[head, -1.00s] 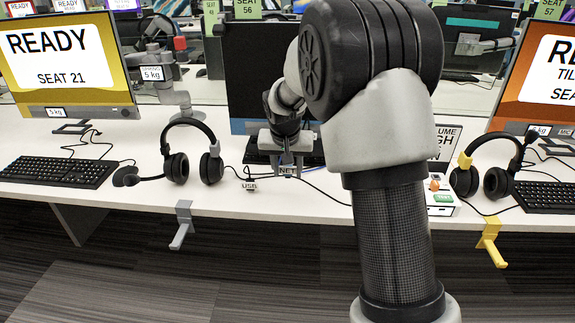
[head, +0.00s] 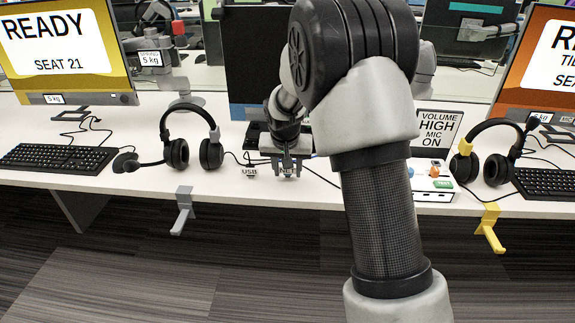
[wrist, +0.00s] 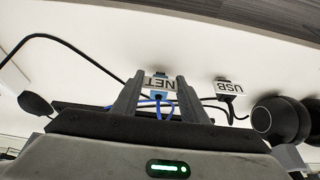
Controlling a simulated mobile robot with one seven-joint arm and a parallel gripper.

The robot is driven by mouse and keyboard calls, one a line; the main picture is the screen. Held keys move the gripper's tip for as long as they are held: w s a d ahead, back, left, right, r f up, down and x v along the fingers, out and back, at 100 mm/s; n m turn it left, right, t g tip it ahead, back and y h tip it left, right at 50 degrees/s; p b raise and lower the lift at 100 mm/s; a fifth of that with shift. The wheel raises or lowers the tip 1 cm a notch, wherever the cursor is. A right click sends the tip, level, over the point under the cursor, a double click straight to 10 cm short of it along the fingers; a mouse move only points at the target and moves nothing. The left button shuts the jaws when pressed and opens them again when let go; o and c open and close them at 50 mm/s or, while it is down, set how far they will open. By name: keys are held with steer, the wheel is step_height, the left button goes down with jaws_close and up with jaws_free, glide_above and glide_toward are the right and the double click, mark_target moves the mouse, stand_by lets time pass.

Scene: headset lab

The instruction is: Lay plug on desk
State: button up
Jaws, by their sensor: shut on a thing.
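My gripper (head: 287,172) is low over the front part of the white desk (head: 330,190), left of the upper arm in the head view. In the wrist view its two fingers (wrist: 160,92) are closed on a plug (wrist: 161,97) with a blue body and a blue cable. A white tag reading NET (wrist: 160,83) shows between the fingertips, against the white desk. In the head view only a small blue bit of the plug (head: 288,176) shows between the fingers. I cannot tell whether the plug touches the desk.
A USB-tagged plug (head: 249,171) lies just left of the gripper. A black headset (head: 190,145) stands further left, beside a keyboard (head: 58,158). Another headset (head: 490,155) and a volume sign (head: 437,133) are at right. A grey hook (head: 183,208) hangs off the front edge.

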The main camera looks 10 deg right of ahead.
steer(key=shift+f, duration=0.45)
steer(key=o, duration=1.1)
steer(key=w+p+v, duration=0.1)
steer(key=p+v, duration=0.8)
steer(key=v, duration=1.4)
steer(key=shift+w+d+r, duration=0.35)
steer(key=shift+w+r, duration=0.05)
